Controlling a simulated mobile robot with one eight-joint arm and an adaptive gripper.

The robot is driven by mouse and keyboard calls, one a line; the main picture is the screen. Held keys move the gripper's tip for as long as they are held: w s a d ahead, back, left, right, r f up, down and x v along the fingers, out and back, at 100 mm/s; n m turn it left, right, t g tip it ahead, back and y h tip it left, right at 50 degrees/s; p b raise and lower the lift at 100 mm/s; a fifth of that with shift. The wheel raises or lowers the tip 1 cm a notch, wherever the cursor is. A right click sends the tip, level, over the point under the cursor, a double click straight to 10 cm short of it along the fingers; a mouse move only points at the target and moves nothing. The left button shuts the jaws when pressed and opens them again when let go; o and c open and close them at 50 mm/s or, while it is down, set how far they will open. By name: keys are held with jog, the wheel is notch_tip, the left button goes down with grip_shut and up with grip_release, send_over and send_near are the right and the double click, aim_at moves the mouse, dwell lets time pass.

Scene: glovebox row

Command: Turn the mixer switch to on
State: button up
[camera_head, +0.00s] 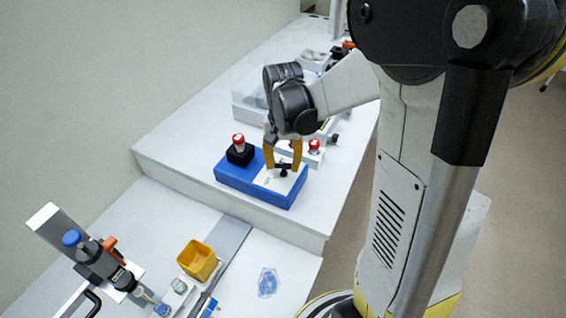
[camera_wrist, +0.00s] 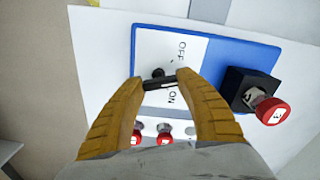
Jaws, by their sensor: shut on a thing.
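The mixer switch (camera_wrist: 158,84) is a small black handle on a white plate with "OFF" and "ON" lettering, on top of a blue box (camera_head: 232,179). In the wrist view the handle lies crosswise between the two labels. Which label it points to I cannot tell. My gripper (camera_wrist: 158,82) has its yellow fingers on both ends of the handle and is shut on it. In the head view my gripper (camera_head: 283,167) reaches down onto the switch (camera_head: 284,171) from above; the fingers partly hide the plate.
A black block with a red button (camera_head: 239,146) stands on the same box, beside the plate. Another red-topped knob (camera_head: 314,146) is just behind. A yellow open bin (camera_head: 197,260) and a blue-knobbed device (camera_head: 95,255) stand on the lower front surface.

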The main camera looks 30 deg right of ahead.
aim_at(283, 164)
jog(key=o, duration=1.2)
notch_tip(283, 164, up, 12)
